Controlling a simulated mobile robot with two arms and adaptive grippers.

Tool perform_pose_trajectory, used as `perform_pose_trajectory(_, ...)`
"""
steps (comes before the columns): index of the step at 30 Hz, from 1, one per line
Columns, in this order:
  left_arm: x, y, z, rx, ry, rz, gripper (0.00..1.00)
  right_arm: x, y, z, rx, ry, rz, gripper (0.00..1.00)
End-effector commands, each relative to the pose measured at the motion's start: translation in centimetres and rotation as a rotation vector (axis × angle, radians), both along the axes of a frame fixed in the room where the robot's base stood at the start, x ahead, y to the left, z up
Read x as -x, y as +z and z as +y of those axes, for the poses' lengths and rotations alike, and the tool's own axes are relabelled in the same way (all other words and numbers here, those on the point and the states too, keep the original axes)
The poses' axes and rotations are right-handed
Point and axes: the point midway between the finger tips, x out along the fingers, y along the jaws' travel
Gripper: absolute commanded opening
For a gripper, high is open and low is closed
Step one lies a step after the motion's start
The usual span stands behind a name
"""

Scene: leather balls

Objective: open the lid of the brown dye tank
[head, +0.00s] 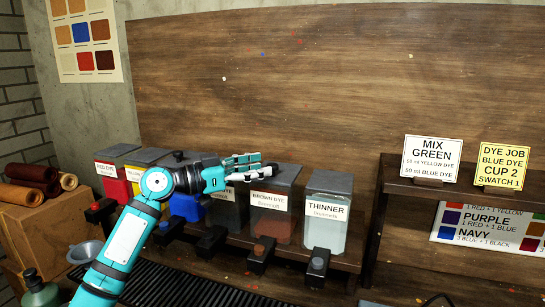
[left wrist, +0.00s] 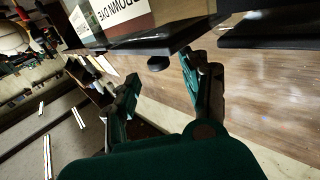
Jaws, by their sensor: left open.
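The brown dye tank (head: 270,226) is clear with reddish-brown dye and a white "BROWN DYE" label. Its dark lid (head: 282,174) lies flat on top, shut. My left gripper (head: 257,163) is open at the lid's left edge, its fingers pointing right and partly covering that edge. In the left wrist view the lid (left wrist: 145,46) and its small dark knob (left wrist: 158,63) are near the open fingers (left wrist: 165,88). The knob lies towards the space between them; I cannot tell whether they touch it. My right gripper is not in view.
The thinner tank (head: 327,215) stands close on the right. A dark-dye tank (head: 224,212), blue, yellow and red tanks stand to the left, partly behind my arm. Black taps (head: 261,255) stick out in front. A wooden back board (head: 300,80) rises behind.

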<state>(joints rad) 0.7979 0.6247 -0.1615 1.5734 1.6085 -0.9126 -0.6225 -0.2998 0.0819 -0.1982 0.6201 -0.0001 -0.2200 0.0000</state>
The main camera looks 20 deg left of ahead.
Motion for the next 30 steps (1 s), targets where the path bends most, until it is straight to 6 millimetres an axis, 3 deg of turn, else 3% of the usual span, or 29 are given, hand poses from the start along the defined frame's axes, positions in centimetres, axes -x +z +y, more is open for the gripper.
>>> perform_pose_trajectory(9,-2.7,0.1,-2.9,0.000,0.000,-0.001,0.47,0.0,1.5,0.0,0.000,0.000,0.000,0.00)
perform_pose_trajectory(19,-2.9,0.0,-3.2,-0.001,0.001,-0.001,0.47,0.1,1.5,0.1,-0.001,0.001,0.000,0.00)
perform_pose_trajectory(30,-2.9,0.0,-3.1,-0.001,0.001,-0.001,0.00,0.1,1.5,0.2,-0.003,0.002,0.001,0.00)
